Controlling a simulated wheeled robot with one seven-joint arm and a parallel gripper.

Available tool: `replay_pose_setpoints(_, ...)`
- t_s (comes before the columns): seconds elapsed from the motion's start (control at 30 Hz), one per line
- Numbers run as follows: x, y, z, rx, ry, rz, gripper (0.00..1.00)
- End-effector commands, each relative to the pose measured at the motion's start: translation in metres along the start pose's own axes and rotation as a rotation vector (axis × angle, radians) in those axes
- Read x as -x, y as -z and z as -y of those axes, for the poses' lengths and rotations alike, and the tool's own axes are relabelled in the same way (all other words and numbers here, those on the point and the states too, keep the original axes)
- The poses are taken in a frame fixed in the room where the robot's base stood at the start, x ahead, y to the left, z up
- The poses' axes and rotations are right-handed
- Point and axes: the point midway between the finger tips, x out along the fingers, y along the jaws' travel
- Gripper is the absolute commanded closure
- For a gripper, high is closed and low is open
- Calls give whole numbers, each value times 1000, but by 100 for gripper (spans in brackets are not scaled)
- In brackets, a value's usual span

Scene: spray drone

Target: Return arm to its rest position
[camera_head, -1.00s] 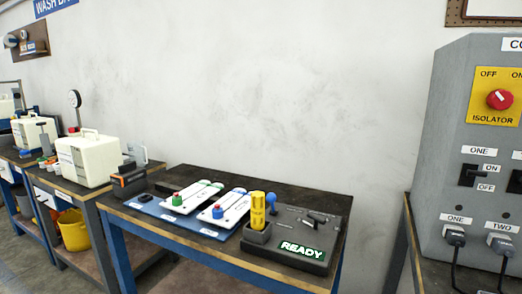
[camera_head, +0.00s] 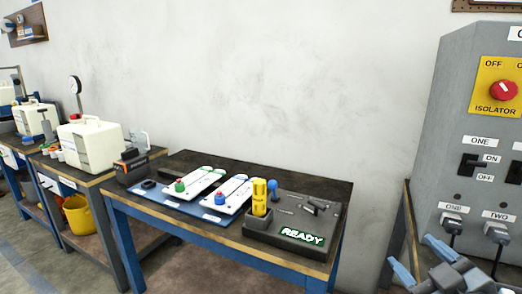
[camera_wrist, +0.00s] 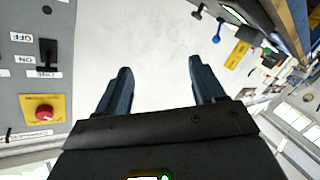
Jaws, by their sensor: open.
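My gripper (camera_head: 420,260) shows at the lower right of the head view, in front of the grey control cabinet's lower part. Its two blue fingers are apart, with nothing between them. In the wrist view the open fingers (camera_wrist: 163,80) point toward the bare white wall, and that view is strongly rolled. Most of my arm is outside the head view.
The grey cabinet (camera_head: 448,130) with a red isolator knob (camera_head: 504,90) stands right. The blue-framed table (camera_head: 190,233) carries a READY console (camera_head: 290,238), yellow handset (camera_head: 259,197) and lever panels. White tanks (camera_head: 90,146) stand left. Bare wall lies between.

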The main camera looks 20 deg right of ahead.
Motion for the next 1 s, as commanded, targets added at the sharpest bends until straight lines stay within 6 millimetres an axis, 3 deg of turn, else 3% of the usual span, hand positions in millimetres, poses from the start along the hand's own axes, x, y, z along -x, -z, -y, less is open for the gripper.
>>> replay_pose_setpoints(0.03,14,-6,20,-37,25,10,31)
replay_pose_setpoints(0.2,60,-20,66,-152,74,25,31)
replay_pose_setpoints(0.43,133,-33,108,-278,156,39,31)
replay_pose_setpoints(0.6,191,-37,123,-356,232,44,31)
replay_pose_setpoints(0.8,252,-37,126,-432,328,46,31)
replay_pose_setpoints(1.0,282,-34,122,-473,386,44,31)
